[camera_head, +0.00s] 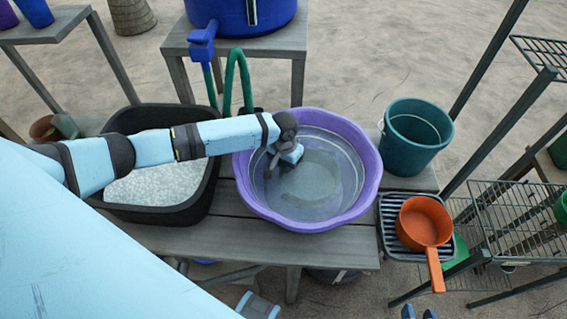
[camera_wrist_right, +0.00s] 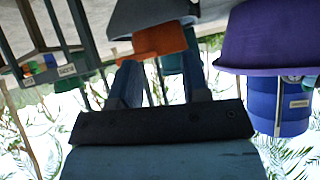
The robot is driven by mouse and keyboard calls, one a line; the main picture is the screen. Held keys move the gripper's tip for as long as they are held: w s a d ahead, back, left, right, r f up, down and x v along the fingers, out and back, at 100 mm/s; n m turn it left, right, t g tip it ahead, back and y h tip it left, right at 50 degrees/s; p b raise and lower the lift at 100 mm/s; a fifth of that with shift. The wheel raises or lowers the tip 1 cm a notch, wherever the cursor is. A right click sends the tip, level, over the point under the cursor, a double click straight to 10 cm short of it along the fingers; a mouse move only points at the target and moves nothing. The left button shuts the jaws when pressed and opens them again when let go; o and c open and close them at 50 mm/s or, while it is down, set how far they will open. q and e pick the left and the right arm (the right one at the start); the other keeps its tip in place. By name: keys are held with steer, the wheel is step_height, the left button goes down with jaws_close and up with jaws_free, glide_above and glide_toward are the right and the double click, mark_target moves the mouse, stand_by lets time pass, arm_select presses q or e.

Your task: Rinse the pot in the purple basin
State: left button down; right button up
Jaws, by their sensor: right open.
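The orange pot (camera_head: 423,222) stands upright on a black slatted tray (camera_head: 388,233) to the right of the purple basin (camera_head: 370,180), its handle pointing toward me. The basin holds water, with a darker oval patch inside. My right gripper (camera_head: 418,313) shows only its fingertips at the bottom edge, just below the handle end.
A black tub (camera_head: 205,195) of white granules stands left of the basin. A teal bucket (camera_head: 415,140) stands behind the pot. A blue barrel (camera_head: 270,15) with a tap is at the back. Wire shelves (camera_head: 520,215) stand at the right. The bench front is clear.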

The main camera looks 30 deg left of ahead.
arm_select(q)
steer(key=shift+s+a+r+p, duration=0.1)
steer(key=shift+s+a+p, duration=0.1)
steer(key=shift+a+p, duration=0.3)
steer(key=shift+s+a+p, duration=0.15)
steer(key=shift+s+a, duration=0.05)
steer(key=shift+a, duration=0.45)
steer(key=shift+w+d+p, duration=0.2)
steer(key=shift+d+p, duration=0.2)
steer(key=shift+d, duration=0.25)
